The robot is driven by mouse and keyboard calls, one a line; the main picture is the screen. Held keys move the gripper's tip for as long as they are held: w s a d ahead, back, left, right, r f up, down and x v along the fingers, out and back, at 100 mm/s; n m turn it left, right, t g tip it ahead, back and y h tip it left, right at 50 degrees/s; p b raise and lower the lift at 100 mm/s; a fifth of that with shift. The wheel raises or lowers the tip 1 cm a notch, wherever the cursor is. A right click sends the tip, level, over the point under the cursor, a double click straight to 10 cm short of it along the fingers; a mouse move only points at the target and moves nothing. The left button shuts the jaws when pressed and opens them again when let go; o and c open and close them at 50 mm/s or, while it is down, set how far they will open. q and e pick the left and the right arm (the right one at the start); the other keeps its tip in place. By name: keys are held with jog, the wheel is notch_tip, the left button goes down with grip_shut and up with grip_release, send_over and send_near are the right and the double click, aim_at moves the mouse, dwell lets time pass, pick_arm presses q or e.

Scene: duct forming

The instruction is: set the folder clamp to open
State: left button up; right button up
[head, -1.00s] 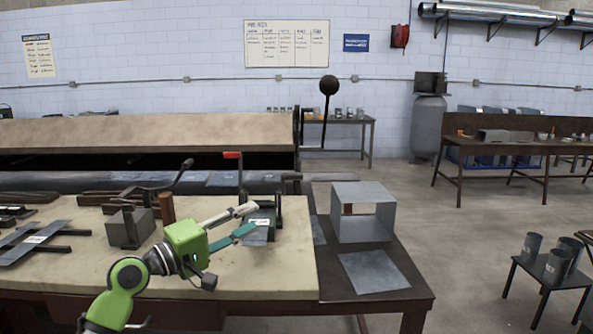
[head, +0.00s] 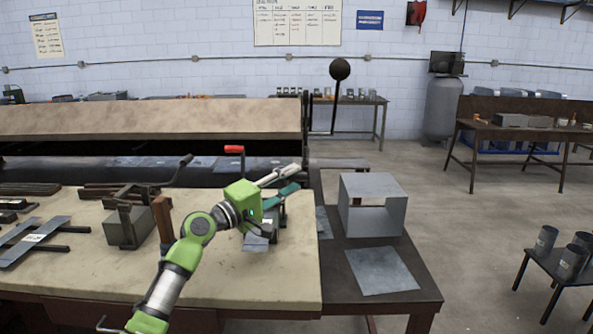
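My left gripper (head: 296,178) reaches over the bench towards the right, its white and teal fingers spread apart with nothing seen between them. A small dark-framed bench device (head: 262,236) with a grey sheet piece stands under and behind the gripper, partly hidden by it. A lever with a red grip (head: 234,149) stands upright just behind my gripper's body. Behind the bench lies a long folding machine (head: 150,118) with a tan beam; an upright rod with a black ball (head: 340,69) stands at its right end. I cannot tell which lever works the clamp. My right gripper is out of view.
A grey block in a dark vise (head: 125,228) and flat metal pieces (head: 35,240) lie on the bench's left. An open sheet-metal box (head: 372,205) and a flat sheet (head: 380,270) rest on the dark side table.

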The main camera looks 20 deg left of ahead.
pick_arm(q)
jog(key=shift+w+d+r, duration=0.2)
jog(key=shift+w+d, duration=0.1)
jog(key=shift+w, duration=0.2)
jog(key=shift+w+d, duration=0.1)
jog(key=shift+w, duration=0.15)
jog(key=shift+w+d, duration=0.1)
jog(key=shift+w, duration=0.15)
jog(key=shift+c, duration=1.1)
grip_shut()
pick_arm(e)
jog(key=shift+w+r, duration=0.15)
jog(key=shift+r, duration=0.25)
